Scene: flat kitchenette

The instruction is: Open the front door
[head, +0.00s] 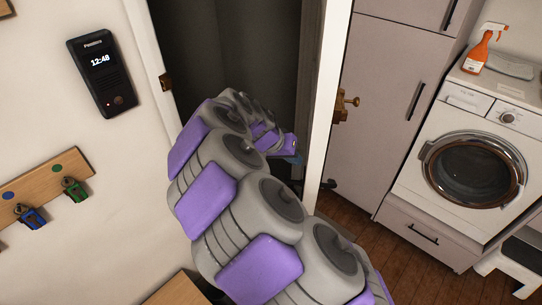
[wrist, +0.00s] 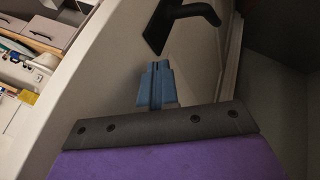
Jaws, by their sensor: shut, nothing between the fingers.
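The front door (head: 325,110) stands ajar, its pale edge upright to the right of a dark opening. A brass knob (head: 347,101) is on its right side. My arm reaches into the opening, and my gripper (head: 292,158) is at the left of the door edge, near its outer face. In the wrist view the blue fingers of my gripper (wrist: 158,84) are together and empty. A dark handle (wrist: 180,20) is just beyond them on the door's face; I see no clear contact. My arm hides part of the opening.
The door frame (head: 150,60) with a brass strike plate is on the left. An intercom (head: 101,74) and a key rack (head: 45,196) hang on the left wall. A washing machine (head: 470,165) and tall cabinet (head: 385,90) are right. Wooden floor (head: 400,245) is clear between.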

